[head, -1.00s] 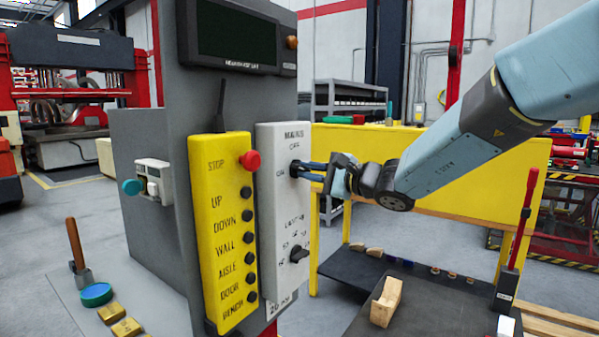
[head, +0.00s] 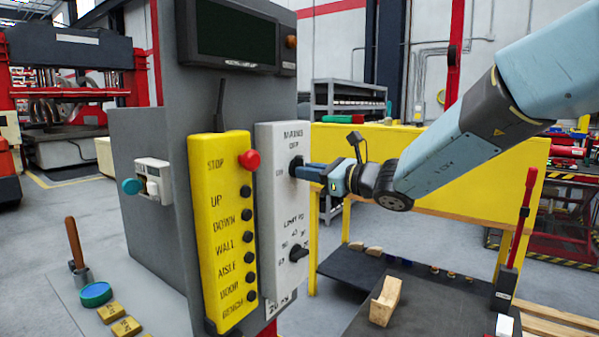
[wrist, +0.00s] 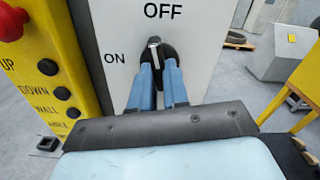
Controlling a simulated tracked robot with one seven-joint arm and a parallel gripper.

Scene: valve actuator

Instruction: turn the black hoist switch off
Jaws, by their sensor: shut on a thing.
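The black hoist switch (head: 295,165) is a rotary knob high on a white panel (head: 272,215), with OFF printed above it and ON to its left. In the wrist view the knob (wrist: 154,50) stands upright, its pale-marked end pointing up at OFF. My gripper (head: 304,171) comes in from the right and is shut on the knob's handle. In the wrist view its blue fingers (wrist: 158,70) lie on either side of the handle, hiding its lower part.
A second black knob (head: 299,254) sits lower on the white panel. A yellow button box (head: 222,240) with a red stop button (head: 249,159) is just to the left. A dark screen (head: 236,35) is above. A yellow-framed bench (head: 440,170) stands behind my arm.

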